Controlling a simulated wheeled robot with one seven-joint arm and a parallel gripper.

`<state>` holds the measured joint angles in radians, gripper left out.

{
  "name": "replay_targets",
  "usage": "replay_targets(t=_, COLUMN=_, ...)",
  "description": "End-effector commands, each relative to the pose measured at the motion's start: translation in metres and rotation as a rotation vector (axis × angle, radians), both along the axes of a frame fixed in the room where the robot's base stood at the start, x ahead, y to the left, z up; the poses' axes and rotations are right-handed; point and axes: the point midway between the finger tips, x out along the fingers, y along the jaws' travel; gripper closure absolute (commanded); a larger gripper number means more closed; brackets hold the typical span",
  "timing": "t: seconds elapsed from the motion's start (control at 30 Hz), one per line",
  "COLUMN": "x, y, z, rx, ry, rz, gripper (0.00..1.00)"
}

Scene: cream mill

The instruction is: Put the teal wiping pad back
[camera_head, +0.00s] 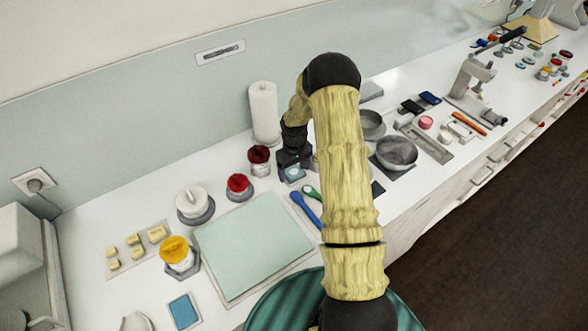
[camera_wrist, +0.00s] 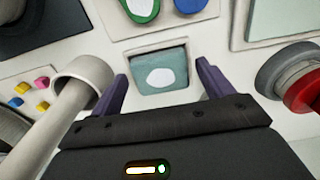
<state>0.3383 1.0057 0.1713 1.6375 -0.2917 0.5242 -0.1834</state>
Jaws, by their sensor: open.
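A teal square pad (camera_wrist: 158,72) with a white oval patch on top lies in a pale square frame on the counter in the wrist view. It shows in the head view as a small pale teal patch (camera_head: 294,174) beside my gripper. My gripper (camera_head: 292,160) points down over it at the back of the counter. In the wrist view my gripper (camera_wrist: 163,72) is open, with one dark finger on each side of the pad. I cannot tell how high the fingers are above the counter. The arm hides part of the counter right of the pad.
Red-topped jars (camera_head: 238,187) stand left of my gripper, and a paper roll (camera_head: 263,113) stands behind. A pale green mat (camera_head: 255,245) and blue and green handled tools (camera_head: 305,209) lie in front. Grey bowls (camera_head: 396,152) are at right. A blue pad (camera_head: 184,311) lies front left.

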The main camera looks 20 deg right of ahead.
Motion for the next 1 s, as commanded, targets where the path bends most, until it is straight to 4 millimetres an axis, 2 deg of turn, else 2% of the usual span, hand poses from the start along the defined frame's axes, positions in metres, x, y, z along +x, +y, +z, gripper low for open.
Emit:
replay_targets(t=0.27, x=0.001, y=0.001, z=0.015, rx=-0.001, ry=-0.002, rz=0.002, gripper=0.2)
replay_targets(t=0.8, x=0.001, y=0.001, z=0.107, rx=0.0, ry=-0.003, rz=0.0, gripper=0.2)
replay_targets(t=1.0, x=0.001, y=0.002, z=0.122, rx=0.0, ry=-0.001, rz=0.004, gripper=0.2)
